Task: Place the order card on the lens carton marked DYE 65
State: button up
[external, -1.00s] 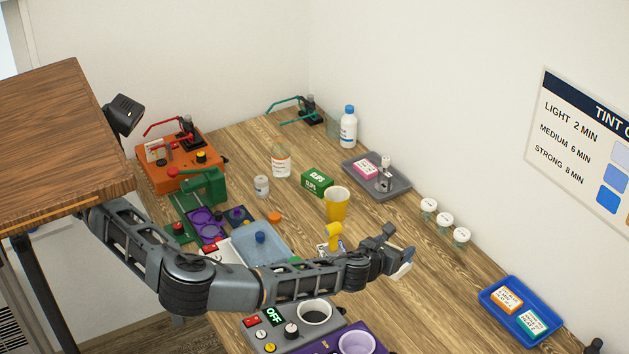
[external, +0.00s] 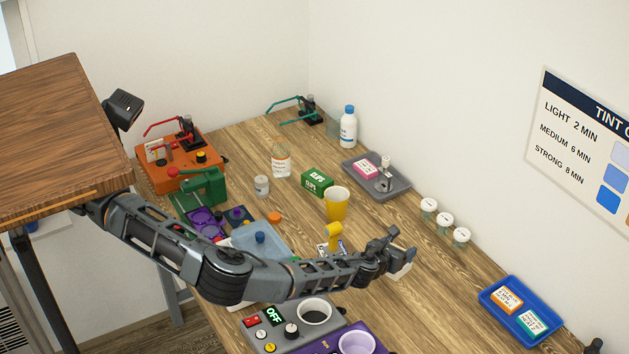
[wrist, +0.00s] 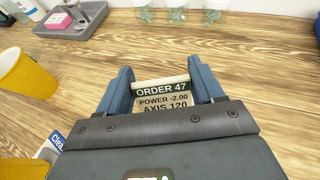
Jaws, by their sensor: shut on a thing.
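My gripper (external: 392,250) is shut on the order card, whose pale part (external: 402,271) shows below the fingers. In the wrist view the card (wrist: 163,97) sits between both blue fingers and reads ORDER 47, POWER -2.00, AXIS 120; its lower part is hidden by my gripper. The card is above the wooden bench. An orange carton (external: 508,298) and a teal carton (external: 532,322) lie in a blue tray (external: 488,306) at the right. A pink carton (external: 366,169) lies in a grey tray (external: 399,187) at the back. I cannot read DYE 65 on any carton.
A yellow cup (external: 337,205) stands behind my forearm. Several white-lidded jars (external: 445,220) line the wall. A grey device marked OFF (external: 272,316) and a purple one (external: 358,344) are in front. Bench space between my gripper and the blue tray is clear.

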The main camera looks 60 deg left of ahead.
jog(key=shift+f, duration=0.1)
jog(key=shift+f, duration=0.1)
jog(key=o, duration=1.1)
jog(key=shift+s+d+r, duration=0.1)
jog(key=shift+r, duration=0.15)
jog(key=v, duration=1.1)
jog(key=shift+s+d, duration=0.15)
jog(key=shift+s, duration=0.2)
